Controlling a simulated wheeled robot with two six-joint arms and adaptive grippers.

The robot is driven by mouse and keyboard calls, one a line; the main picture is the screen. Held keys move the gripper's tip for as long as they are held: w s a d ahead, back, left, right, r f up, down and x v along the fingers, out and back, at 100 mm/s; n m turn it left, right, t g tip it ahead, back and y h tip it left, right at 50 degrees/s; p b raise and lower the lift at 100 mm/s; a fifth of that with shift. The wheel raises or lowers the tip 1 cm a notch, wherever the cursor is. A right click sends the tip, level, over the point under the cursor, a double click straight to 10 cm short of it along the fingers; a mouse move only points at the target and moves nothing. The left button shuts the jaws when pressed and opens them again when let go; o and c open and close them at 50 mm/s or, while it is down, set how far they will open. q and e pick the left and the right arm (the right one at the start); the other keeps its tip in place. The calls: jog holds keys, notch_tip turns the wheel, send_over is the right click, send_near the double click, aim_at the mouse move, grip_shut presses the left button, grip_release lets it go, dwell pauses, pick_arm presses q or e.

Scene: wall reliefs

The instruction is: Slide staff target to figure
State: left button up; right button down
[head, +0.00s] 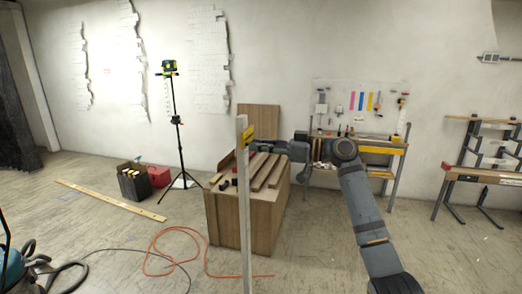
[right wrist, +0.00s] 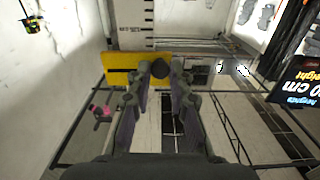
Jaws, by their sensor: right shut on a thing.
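A pale upright staff (head: 244,220) stands in the middle of the head view. Its yellow target (head: 249,132) sits near the top. My right gripper (head: 256,146) comes in from the right and meets the staff at the target. In the right wrist view the yellow target plate (right wrist: 120,68) carries a dark round knob (right wrist: 160,68). My right gripper's fingers (right wrist: 160,88) are closed around that knob. The staff also shows there with black scale marks (right wrist: 135,28). Pale wall reliefs (head: 210,62) hang behind, left of the staff. My left gripper is out of view.
A green laser level (head: 169,67) stands on a black tripod left of the staff. A wooden cabinet (head: 228,225) with planks on top is close behind the staff. An orange hose (head: 175,232) and a long board (head: 110,200) lie on the floor. A workbench (head: 375,148) is at the wall.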

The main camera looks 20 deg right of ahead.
jog(key=c, duration=1.2)
grip_release()
jog(key=v, duration=1.2)
jog(key=shift+f, duration=0.1)
